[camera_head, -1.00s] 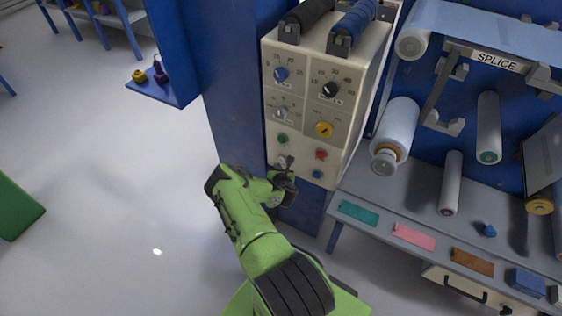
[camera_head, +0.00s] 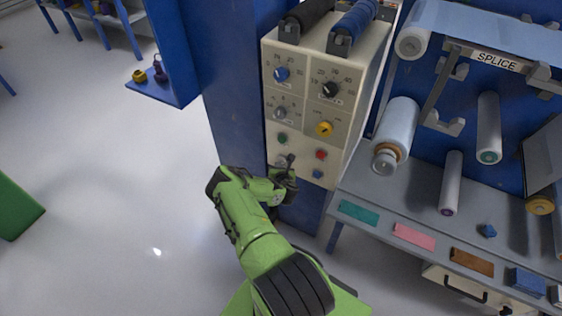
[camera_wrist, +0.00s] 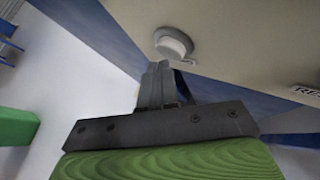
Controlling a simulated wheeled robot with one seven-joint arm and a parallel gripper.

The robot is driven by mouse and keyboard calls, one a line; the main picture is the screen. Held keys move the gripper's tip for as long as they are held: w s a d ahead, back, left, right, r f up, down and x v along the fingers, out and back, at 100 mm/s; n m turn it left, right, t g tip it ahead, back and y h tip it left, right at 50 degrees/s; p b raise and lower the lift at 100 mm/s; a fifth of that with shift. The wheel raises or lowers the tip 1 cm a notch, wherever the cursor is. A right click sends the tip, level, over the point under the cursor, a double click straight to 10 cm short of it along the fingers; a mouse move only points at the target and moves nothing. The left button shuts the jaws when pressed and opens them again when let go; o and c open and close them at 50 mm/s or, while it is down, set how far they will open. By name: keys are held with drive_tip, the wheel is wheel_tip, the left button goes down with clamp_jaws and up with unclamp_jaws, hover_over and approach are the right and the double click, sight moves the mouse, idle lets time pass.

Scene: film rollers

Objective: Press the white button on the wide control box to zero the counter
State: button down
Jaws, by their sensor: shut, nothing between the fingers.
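The wide control box (camera_head: 298,140) is cream, with dials above and small coloured buttons below. The white button (camera_wrist: 173,43) is a round knob on the cream panel in the wrist view, near the top middle. In the head view my gripper largely hides it. My gripper (camera_wrist: 158,68) is shut and empty, its fingertips together just below the button. I cannot tell whether they touch it. In the head view my gripper (camera_head: 286,168) is at the lower left of the box face.
A green button (camera_head: 282,138), red button (camera_head: 320,154) and blue button (camera_head: 317,174) sit close by. A yellow knob (camera_head: 324,129) is above. The splice bench (camera_head: 350,185) with rollers stands right. Open floor (camera_head: 130,200) lies left.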

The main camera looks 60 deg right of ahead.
drive_tip(key=shift+d, duration=0.5)
idle(0.8)
drive_tip(key=shift+a, duration=0.9)
drive_tip(key=shift+s+a+b, duration=0.15)
drive_tip(key=shift+a+b, duration=0.05)
drive_tip(key=shift+a, duration=1.05)
drive_tip(key=shift+s+a+b, duration=0.1)
drive_tip(key=shift+a+b, duration=0.1)
drive_tip(key=shift+a, duration=1.05)
